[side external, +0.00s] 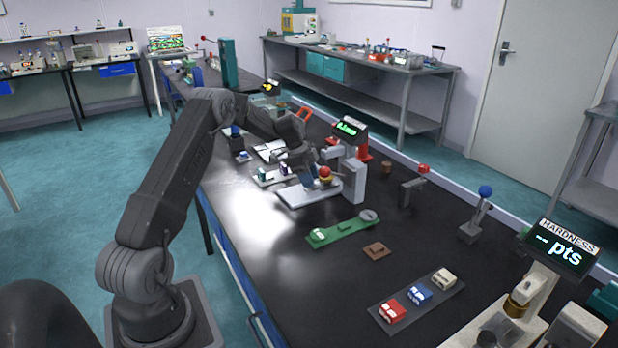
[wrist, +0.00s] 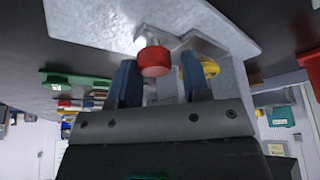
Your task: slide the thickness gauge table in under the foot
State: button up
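The thickness gauge table is a pale metal plate (side external: 300,196) on the black bench, and it fills the top of the wrist view (wrist: 95,18). A red knob (side external: 325,171) stands at its right part; the knob (wrist: 154,61) also shows between my fingers in the wrist view. My gripper (side external: 314,183) is low over the plate, its fingers (wrist: 160,78) apart on either side of the knob with gaps showing. A yellow part (wrist: 208,69) is beside the right finger. The gauge has a lit green display (side external: 349,128) and a pale upright block (side external: 353,182). I cannot make out the foot.
A green strip (side external: 340,232) with a round disc lies in front of the plate, and a brown block (side external: 376,250) beside it. A dark tray (side external: 416,302) holds red, blue and cream blocks. A small lever stand (side external: 412,192) is to the right. Bare bench lies left of the green strip.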

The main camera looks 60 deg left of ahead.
jog(key=v, duration=1.4)
jog(key=shift+w+f, duration=0.1)
jog(key=s+d+r+n+y, duration=0.15)
jog(key=d+r, duration=0.25)
jog(key=d, duration=0.4)
jog(key=s+d+r+n, duration=0.1)
jog(key=s+d+r, duration=0.25)
jog(key=d, duration=0.55)
jog(key=s+d+r+n+y, duration=0.15)
jog(key=d+r, duration=0.25)
jog(key=d, duration=0.4)
jog(key=s+d+f+n+t, duration=0.1)
jog(key=s+d+f+n, duration=0.1)
jog(key=s+d, duration=0.5)
jog(key=s+d+f+n+t, duration=0.1)
jog(key=s+d+f+n, duration=0.1)
jog(key=s+d, duration=0.5)
jog(key=s+n, duration=0.1)
jog(key=s, duration=0.3)
jog(key=shift+s, duration=0.25)
